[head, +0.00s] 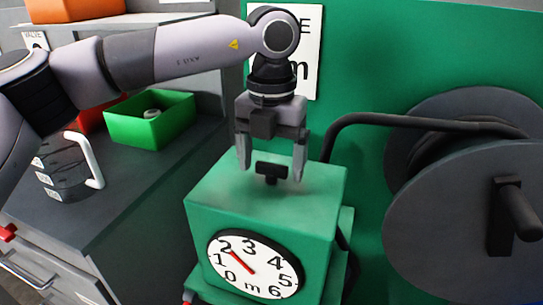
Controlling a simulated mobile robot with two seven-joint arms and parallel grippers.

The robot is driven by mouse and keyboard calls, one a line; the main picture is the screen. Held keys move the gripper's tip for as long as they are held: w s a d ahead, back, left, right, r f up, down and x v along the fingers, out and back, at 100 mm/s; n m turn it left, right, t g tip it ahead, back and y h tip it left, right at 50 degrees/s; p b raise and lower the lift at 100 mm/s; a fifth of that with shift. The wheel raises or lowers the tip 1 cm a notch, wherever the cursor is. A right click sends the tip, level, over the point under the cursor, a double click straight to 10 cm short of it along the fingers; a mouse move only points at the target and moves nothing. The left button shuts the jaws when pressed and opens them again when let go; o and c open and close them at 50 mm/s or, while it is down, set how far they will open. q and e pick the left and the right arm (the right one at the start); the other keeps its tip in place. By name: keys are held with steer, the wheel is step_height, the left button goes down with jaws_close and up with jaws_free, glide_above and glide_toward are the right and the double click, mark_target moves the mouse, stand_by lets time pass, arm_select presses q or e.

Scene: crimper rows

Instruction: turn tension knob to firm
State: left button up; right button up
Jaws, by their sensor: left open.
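A black T-shaped knob (271,170) stands on top of a green box (315,190). My left gripper (271,174) points straight down over the box top, its two grey fingers apart, one on each side of the knob's crossbar. I cannot tell whether either finger touches the knob. No firm marking shows around the knob. My right gripper is out of view.
The box front carries a round dial (254,265) with a red pointer. A large grey reel (465,220) with a crank stands at the right, joined by a black hose (400,120). A clear jug (67,172) and a green bin (150,120) sit on the left counter.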

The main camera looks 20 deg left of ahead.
arm_select(q)
steer(key=c, duration=1.1)
steer(key=shift+o, duration=0.2)
